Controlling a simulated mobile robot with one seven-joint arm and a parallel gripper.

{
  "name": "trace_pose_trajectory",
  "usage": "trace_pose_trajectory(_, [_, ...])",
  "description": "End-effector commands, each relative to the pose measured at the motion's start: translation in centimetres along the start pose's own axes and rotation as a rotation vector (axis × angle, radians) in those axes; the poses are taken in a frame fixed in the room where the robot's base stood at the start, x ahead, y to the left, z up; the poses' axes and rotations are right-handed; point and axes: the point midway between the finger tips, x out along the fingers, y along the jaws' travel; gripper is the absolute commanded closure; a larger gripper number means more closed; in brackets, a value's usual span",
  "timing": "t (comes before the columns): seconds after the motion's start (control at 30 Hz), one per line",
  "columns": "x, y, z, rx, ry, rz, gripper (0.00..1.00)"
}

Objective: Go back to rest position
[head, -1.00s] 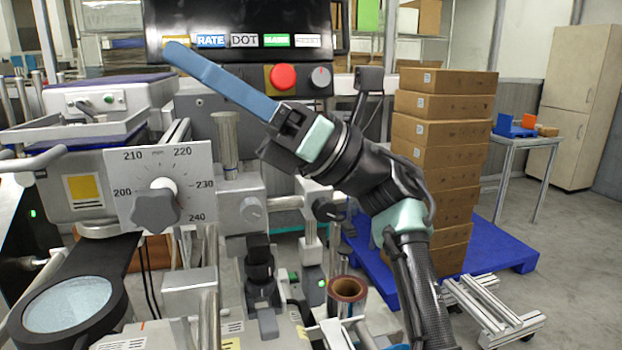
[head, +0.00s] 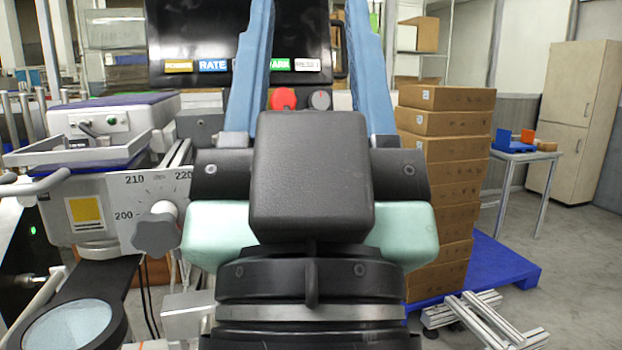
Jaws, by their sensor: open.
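My gripper (head: 312,15) fills the middle of the head view, close to the camera. Its two blue fingers point up and stand wide apart, with nothing between them. Its black body and pale green sides hide much of the machine behind. The fingertips run to the top edge of the picture, in front of the dark panel (head: 195,30).
The machine's dial plate (head: 118,200) with its grey knob (head: 156,230) is at left, above a round magnifier lens (head: 68,328). The red button (head: 283,98) shows between the fingers. Stacked cardboard boxes (head: 445,150) stand on a blue pallet (head: 505,265) at right. Open floor lies beyond.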

Motion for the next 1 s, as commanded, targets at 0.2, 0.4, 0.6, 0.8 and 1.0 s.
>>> trace_pose_trajectory(0.2, [5.7, 0.0, -5.2, -0.010, 0.006, 0.001, 0.49])
trace_pose_trajectory(0.4, [10.0, -0.1, -9.3, -0.012, 0.006, 0.001, 0.49])
trace_pose_trajectory(0.6, [12.5, -0.1, -11.7, -0.013, 0.006, 0.001, 0.49])
trace_pose_trajectory(0.8, [12.9, -0.1, -12.1, -0.013, 0.006, 0.001, 0.49])
trace_pose_trajectory(1.0, [12.8, -0.1, -12.0, -0.013, 0.006, 0.001, 0.49])
